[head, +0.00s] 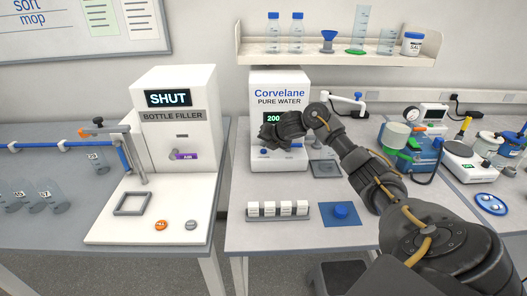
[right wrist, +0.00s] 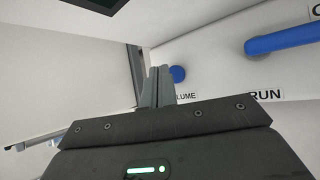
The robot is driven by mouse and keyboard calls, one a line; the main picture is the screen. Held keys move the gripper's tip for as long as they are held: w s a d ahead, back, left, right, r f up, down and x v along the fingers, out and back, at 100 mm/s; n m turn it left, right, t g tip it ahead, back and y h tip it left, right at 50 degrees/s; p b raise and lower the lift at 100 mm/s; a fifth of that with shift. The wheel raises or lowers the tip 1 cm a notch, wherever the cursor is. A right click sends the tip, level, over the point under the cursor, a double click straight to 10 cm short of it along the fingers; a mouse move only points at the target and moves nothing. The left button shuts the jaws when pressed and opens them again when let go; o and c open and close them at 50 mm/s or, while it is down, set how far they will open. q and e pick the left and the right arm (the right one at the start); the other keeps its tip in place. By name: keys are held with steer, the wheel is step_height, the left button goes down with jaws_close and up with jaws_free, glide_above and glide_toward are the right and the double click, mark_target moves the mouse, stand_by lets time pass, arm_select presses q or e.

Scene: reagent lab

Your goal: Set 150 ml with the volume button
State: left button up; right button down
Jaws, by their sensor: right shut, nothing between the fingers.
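The Corvelane pure water dispenser (head: 278,88) stands at the back of the right bench. Its green display (head: 272,118) reads 200 as far as it shows; my right gripper covers part of the front. My right gripper (head: 268,140) is shut and empty in front of the panel. In the right wrist view, the shut fingertips (right wrist: 157,72) are just left of the round blue volume button (right wrist: 178,74), whose label shows as "LUME". I cannot tell whether they touch it. A blue lever (right wrist: 287,39) is further right, near the label RUN. My left gripper is not in view.
The bottle filler (head: 175,90), showing SHUT, stands on the left bench. A rack of white-capped vials (head: 278,216) and a blue mat (head: 330,217) lie on the front of the right bench. A shelf (head: 343,57) with bottles hangs above the dispenser.

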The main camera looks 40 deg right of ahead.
mark_target(265, 153)
steer(key=shift+f, duration=0.1)
steer(key=shift+f, duration=0.35)
steer(key=shift+f+b, duration=0.45)
steer(key=shift+b, duration=0.15)
stand_by(0.5)
steer(key=shift+r, duration=0.15)
steer(key=shift+r+p, duration=0.75)
steer(key=shift+p, duration=0.05)
step_height(265, 153, up, 5)
steer(key=p, duration=0.4)
steer(key=shift+p, duration=0.3)
